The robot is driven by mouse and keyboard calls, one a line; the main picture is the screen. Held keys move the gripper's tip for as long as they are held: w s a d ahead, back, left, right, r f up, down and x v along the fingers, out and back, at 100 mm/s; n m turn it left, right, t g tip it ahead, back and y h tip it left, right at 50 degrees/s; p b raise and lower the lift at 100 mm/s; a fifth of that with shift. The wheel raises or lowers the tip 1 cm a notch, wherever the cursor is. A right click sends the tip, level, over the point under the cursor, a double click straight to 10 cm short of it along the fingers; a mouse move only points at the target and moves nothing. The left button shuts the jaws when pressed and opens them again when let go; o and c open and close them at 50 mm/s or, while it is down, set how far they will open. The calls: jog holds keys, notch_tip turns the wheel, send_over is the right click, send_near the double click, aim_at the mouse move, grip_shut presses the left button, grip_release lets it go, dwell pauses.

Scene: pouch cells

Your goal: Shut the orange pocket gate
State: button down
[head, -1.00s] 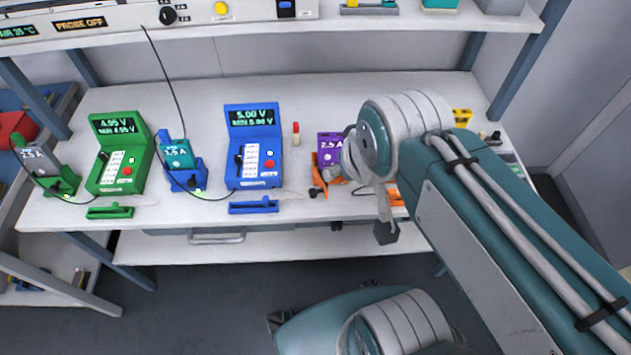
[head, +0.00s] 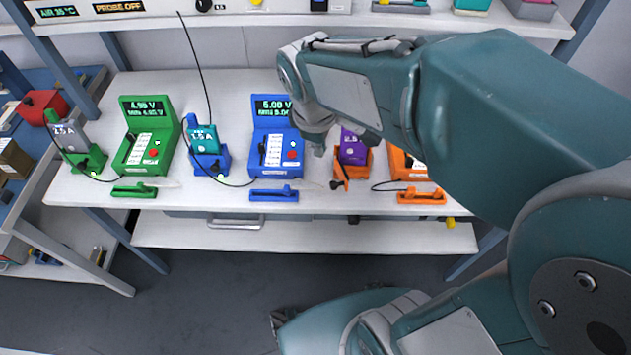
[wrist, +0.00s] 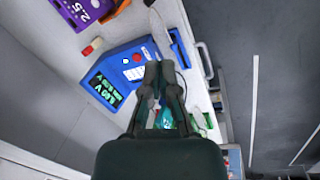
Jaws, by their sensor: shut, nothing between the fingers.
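The orange pocket (head: 358,174) stands on the bench with a purple cell (head: 353,149) upright in it. Its orange gate (head: 341,170) appears to stick out forward at the pocket's left front, open, with a dark tip. The purple cell (wrist: 78,10) and part of the orange pocket (wrist: 115,14) show at the top left of the wrist view. My gripper (wrist: 160,68) is shut and empty. In the wrist view it is in front of the blue tester and a teal cell, apart from the pocket.
A blue tester (head: 272,148), a teal cell (head: 203,138) in a blue pocket and a green tester (head: 145,140) stand to the left. An orange tester (head: 402,168) is partly behind my arm. A thin black cable (head: 388,186) lies right of the orange pocket.

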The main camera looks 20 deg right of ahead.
jog(key=w+a+f+n+g+h, duration=0.1)
jog(key=w+a+f+n+g, duration=0.1)
jog(key=w+a+f+n, duration=0.4)
jog(key=x, duration=0.3)
jog(key=s+d+x, duration=0.1)
jog(key=x, duration=0.7)
jog(key=shift+s+d, duration=0.25)
jog(key=shift+s, duration=0.05)
jog(key=d, duration=0.3)
jog(key=shift+s+d+f, duration=0.1)
jog(key=shift+s, duration=0.1)
jog(key=shift+d, duration=0.4)
